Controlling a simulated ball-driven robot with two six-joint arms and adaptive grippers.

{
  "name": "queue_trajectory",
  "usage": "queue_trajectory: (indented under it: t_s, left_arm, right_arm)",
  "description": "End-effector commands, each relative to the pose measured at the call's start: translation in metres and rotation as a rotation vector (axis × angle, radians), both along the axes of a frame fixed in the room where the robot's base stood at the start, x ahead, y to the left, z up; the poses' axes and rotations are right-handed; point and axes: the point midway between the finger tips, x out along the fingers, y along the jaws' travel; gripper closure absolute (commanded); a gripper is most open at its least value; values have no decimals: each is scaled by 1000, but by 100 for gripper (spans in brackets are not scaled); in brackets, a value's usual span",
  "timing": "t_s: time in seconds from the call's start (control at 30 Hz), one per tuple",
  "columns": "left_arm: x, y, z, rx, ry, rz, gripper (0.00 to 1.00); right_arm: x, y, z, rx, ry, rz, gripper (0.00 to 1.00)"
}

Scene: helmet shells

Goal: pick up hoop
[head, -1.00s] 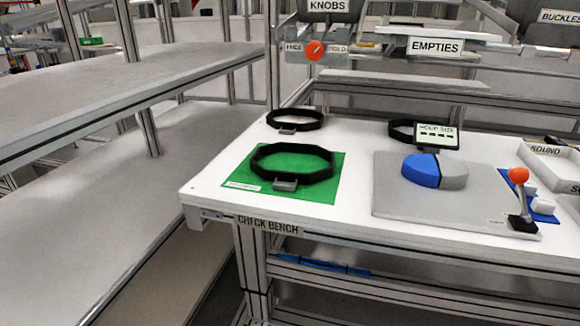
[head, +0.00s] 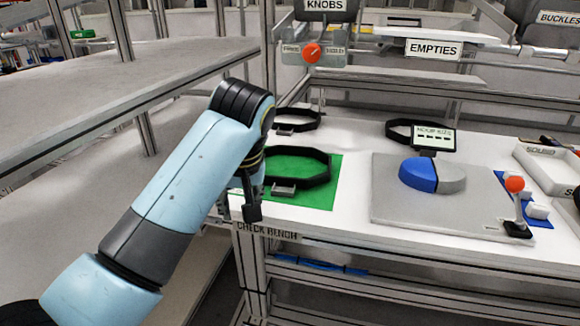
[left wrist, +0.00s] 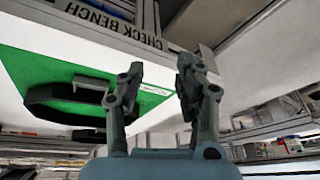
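A black, many-sided hoop (head: 318,154) with a small grey block on its near side lies on a green mat (head: 322,198) on the check bench. It also shows in the left wrist view (left wrist: 62,117), left of my fingers. Two similar black hoops lie farther back, one at the back left (head: 311,125) and one at the back right (head: 399,137). My left gripper (head: 252,208) is at the bench's left edge, beside the mat, apart from the hoop. In the left wrist view its two fingers (left wrist: 157,82) are spread with nothing between them. My right gripper is not in view.
A white tray (head: 540,172) is at the far right. Bare white bench lies around the mat.

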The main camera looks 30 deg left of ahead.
Motion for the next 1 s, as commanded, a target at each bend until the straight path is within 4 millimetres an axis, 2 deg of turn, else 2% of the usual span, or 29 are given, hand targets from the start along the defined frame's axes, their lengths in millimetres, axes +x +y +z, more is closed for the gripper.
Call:
queue_trajectory:
  t_s: [0.03,0.2,0.3,0.4,0.47,0.7,0.87,1.0]
  left_arm:
    - [17,0,10,-3,-12,46,65]
    - [67,1,49,-5,-48,235,65]
    - [91,0,73,-4,-68,336,65]
    - [102,0,85,-4,-77,395,65]
    - [106,2,84,-2,-79,412,65]
    - [113,16,49,-1,-81,418,65]
    - [115,22,38,-1,-83,417,65]
    - [118,30,20,-1,-80,416,65]
  right_arm:
    - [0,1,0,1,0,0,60]
    - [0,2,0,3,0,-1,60]
    - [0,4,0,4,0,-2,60]
    - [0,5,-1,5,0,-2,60]
    - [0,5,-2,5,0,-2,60]
    - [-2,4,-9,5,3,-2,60]
    - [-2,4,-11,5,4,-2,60]
    - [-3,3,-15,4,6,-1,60]
